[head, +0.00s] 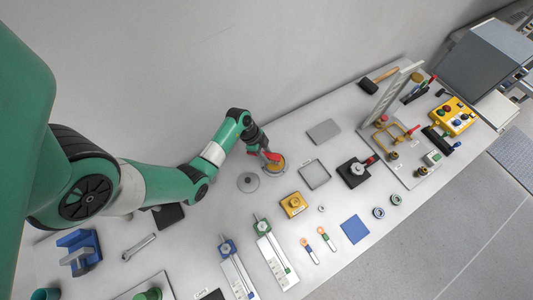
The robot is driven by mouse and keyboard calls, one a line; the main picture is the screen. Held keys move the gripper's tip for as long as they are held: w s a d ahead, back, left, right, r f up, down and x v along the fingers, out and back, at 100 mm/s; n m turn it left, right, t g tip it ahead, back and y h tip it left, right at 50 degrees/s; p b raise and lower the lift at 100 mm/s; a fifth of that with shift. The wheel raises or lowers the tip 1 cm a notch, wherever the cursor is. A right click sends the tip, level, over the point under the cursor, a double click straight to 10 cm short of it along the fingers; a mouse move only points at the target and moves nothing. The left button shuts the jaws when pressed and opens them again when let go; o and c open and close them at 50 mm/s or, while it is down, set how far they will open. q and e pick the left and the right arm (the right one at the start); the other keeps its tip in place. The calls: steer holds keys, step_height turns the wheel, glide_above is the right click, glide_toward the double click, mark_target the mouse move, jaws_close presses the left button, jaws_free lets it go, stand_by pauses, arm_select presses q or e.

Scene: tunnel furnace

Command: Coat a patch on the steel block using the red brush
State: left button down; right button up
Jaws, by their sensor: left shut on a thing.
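My left gripper (259,148) reaches in from the left and is shut on the red brush (271,156). The brush is over a round pot with amber content (279,167); its bristle end is too small to make out, so I cannot tell whether it touches the content. A flat grey block (324,131), which looks like the steel block, lies to the right of and behind the pot. No coated patch can be made out on it. My right gripper is out of view.
A round grey lid (248,183) lies beside the pot. A shallow grey tray (314,174), a yellow block (293,204) and a black block (355,172) stand nearby. A tall metal frame (390,95) rises at the right. The table between pot and grey block is clear.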

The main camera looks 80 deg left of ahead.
mark_target(272, 155)
arm_select(q)
steer(key=shift+f, duration=0.45)
stand_by(1.0)
steer(key=shift+f, duration=0.15)
stand_by(1.9)
step_height(272, 155, up, 7)
steer(key=p, duration=0.9)
steer(key=shift+p, duration=0.3)
step_height(272, 155, up, 6)
steer(key=p, duration=0.6)
steer(key=shift+r, duration=0.25)
